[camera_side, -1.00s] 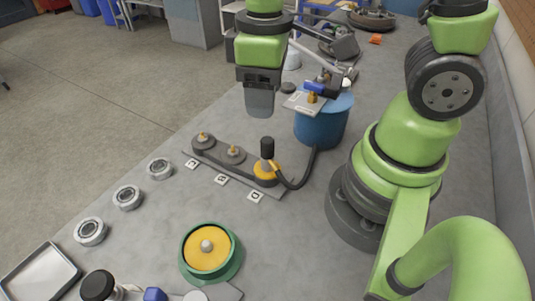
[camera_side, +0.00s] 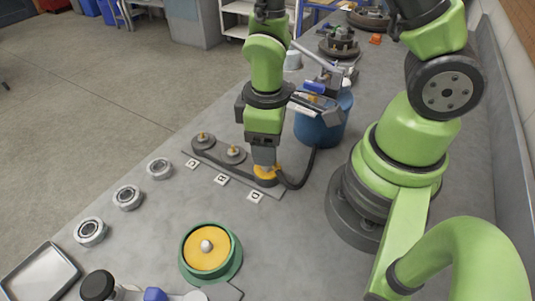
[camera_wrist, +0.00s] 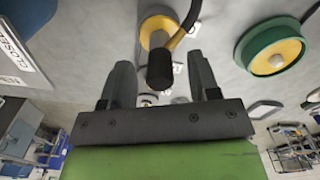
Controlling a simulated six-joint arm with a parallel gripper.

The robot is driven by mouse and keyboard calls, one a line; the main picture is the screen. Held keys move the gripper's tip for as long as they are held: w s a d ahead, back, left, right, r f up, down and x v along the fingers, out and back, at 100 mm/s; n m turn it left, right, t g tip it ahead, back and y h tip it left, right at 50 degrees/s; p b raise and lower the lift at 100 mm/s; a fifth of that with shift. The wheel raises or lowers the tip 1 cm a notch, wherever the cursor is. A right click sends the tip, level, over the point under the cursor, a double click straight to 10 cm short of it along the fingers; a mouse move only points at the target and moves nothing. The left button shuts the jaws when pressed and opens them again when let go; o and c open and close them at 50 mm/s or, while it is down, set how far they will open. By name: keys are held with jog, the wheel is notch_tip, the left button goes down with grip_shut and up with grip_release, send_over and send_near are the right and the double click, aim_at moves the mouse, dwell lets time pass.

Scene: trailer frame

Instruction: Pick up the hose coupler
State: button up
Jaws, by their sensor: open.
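The hose coupler (camera_wrist: 160,72) is a black cylinder with a dark hose (camera_wrist: 188,22), standing at the yellow fitting (camera_wrist: 157,27) in the wrist view. My gripper (camera_wrist: 159,62) is open, with one finger on each side of the coupler and a visible gap to each. In the side view my gripper (camera_side: 264,158) is right over the yellow fitting (camera_side: 266,175) marked D and hides the coupler. The hose (camera_side: 298,182) curves from there up to the blue drum (camera_side: 322,124).
Two grey fittings marked C (camera_side: 202,140) and B (camera_side: 234,153) share the plate with the yellow one. A green-and-yellow round part (camera_side: 208,250), several metal rings (camera_side: 127,197) and a grey tray (camera_side: 40,277) lie nearer the camera. The blue drum stands close on the right.

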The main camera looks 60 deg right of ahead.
jog(key=shift+c, duration=0.5)
grip_shut()
jog(key=shift+r, duration=0.1)
notch_tip(320, 180, up, 13)
dwell(0.8)
